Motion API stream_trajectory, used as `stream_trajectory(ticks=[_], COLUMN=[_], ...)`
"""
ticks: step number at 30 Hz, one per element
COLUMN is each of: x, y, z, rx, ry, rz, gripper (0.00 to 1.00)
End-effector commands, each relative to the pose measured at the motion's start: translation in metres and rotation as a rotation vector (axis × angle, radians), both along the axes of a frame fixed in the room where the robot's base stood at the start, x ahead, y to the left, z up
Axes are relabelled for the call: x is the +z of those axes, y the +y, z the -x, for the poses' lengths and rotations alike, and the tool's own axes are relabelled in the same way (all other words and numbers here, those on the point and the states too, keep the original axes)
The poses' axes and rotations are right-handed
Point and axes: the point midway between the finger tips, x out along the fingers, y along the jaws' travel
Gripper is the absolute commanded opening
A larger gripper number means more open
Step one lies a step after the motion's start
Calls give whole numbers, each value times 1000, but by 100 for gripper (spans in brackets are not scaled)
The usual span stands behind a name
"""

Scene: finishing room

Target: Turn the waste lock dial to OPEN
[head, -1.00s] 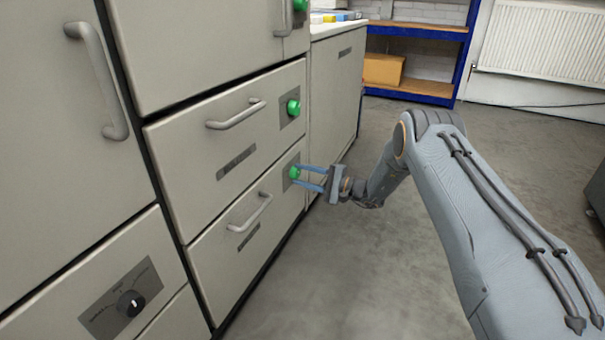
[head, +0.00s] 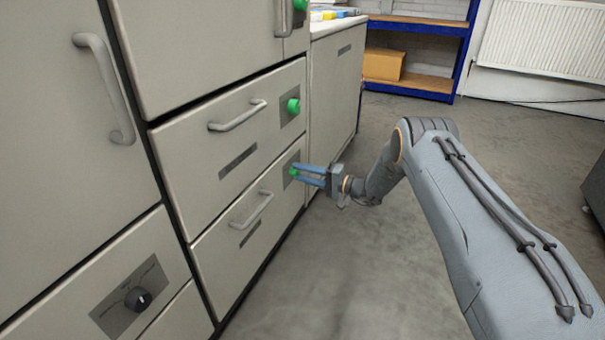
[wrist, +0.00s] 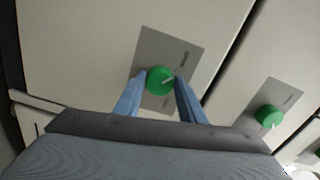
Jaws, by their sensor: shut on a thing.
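A green dial (wrist: 160,80) with a pale pointer line sits on a grey plate (wrist: 152,48) on the lower drawer front. My gripper (wrist: 157,86) has its two blue fingers on either side of this dial, shut on it. In the head view my gripper (head: 299,174) reaches the lower drawer from the right, and its fingers partly hide the green dial (head: 293,171). The pointer line slants toward the upper right in the wrist view. The lettering on the plate is too small to read, so I cannot tell which dial it is.
Another green dial (head: 293,106) is on the drawer above, and it shows in the wrist view (wrist: 270,117). A black dial (head: 138,299) is at the lower left. Drawer handles (head: 252,210) stick out nearby. The floor (head: 400,260) right of the cabinets is open.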

Motion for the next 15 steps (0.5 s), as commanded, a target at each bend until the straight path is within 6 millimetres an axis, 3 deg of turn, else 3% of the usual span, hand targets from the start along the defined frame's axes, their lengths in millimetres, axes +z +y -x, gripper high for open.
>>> stream_trajectory(ticks=[10,11,13,15], x=[-1,-1,-1,-1], y=[0,0,0,0], z=[0,0,0,0], rx=[0,0,0,0], ry=[-2,-2,-2,-2], rz=[3,3,2,2], gripper=[14,39,51,54])
